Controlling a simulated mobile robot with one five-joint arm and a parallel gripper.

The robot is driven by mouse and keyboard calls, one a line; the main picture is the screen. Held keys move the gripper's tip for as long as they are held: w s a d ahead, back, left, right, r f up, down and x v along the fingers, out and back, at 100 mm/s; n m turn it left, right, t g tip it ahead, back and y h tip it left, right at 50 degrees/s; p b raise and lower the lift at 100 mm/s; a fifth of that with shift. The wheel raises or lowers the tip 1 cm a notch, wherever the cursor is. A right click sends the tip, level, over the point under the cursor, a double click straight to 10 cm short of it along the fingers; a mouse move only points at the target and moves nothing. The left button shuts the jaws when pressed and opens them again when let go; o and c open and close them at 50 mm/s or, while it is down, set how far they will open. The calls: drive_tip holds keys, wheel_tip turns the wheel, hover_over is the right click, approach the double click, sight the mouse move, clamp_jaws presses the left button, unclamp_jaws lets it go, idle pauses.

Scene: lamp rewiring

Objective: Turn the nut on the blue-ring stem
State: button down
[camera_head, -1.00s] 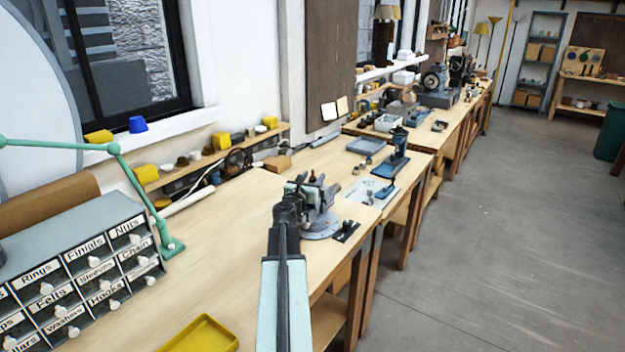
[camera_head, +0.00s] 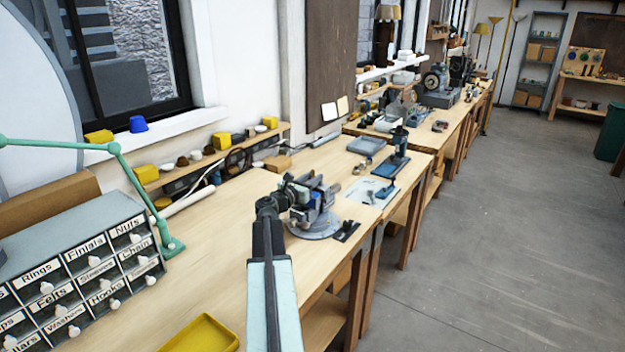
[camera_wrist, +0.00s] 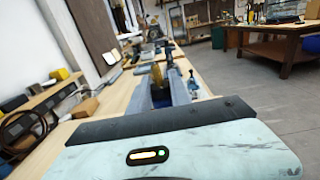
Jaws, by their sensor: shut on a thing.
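My gripper (camera_head: 296,188) reaches in from the left to a grey vise (camera_head: 318,224) on the bench. In the wrist view, my gripper (camera_wrist: 159,82) has its two grey fingers on either side of a small brass-coloured piece, which I take for the nut (camera_wrist: 156,72). A dark blue patch (camera_wrist: 158,97) shows between the fingers, below the brass. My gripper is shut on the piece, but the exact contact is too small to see. In the head view the nut and the stem's ring cannot be made out, hidden by my gripper and the vise.
A black flat tool (camera_head: 347,231) lies right of the vise near the bench's front edge. A blue press (camera_head: 396,158) and a grey tray (camera_head: 366,146) stand beyond. A labelled drawer cabinet (camera_head: 85,270), a green lamp arm (camera_head: 140,190) and a yellow tray (camera_head: 200,335) are nearer.

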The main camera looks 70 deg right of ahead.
drive_tip(key=m+g, duration=0.1)
drive_tip(key=m+g+y, duration=0.1)
drive_tip(key=g, duration=0.1)
drive_tip(key=m+g+y, duration=0.1)
drive_tip(key=g, duration=0.1)
drive_tip(key=shift+w+d+m, duration=0.25)
drive_tip(key=shift+w+m, duration=0.05)
drive_tip(key=shift+m, duration=0.1)
drive_tip(key=m+g+y, duration=0.3)
drive_tip(key=g, duration=0.1)
drive_tip(key=shift+m+g+y, duration=0.3)
drive_tip(key=shift+y, duration=0.1)
drive_tip(key=m+g+y, duration=0.1)
drive_tip(key=m+y, duration=0.1)
drive_tip(key=m+g+y, duration=0.1)
drive_tip(key=g+y, duration=0.1)
drive_tip(key=y, duration=0.1)
drive_tip(key=shift+s+m, duration=0.15)
drive_tip(key=shift+m, duration=0.25)
drive_tip(key=shift+a+m+g+y, duration=0.1)
drive_tip(key=shift+m+g+y, duration=0.45)
drive_tip(key=shift+y, duration=0.75)
drive_tip(key=shift+s+m, duration=0.1)
drive_tip(key=shift+m, duration=0.25)
drive_tip(key=c, duration=1.2)
unclamp_jaws()
drive_tip(key=shift+a, duration=0.1)
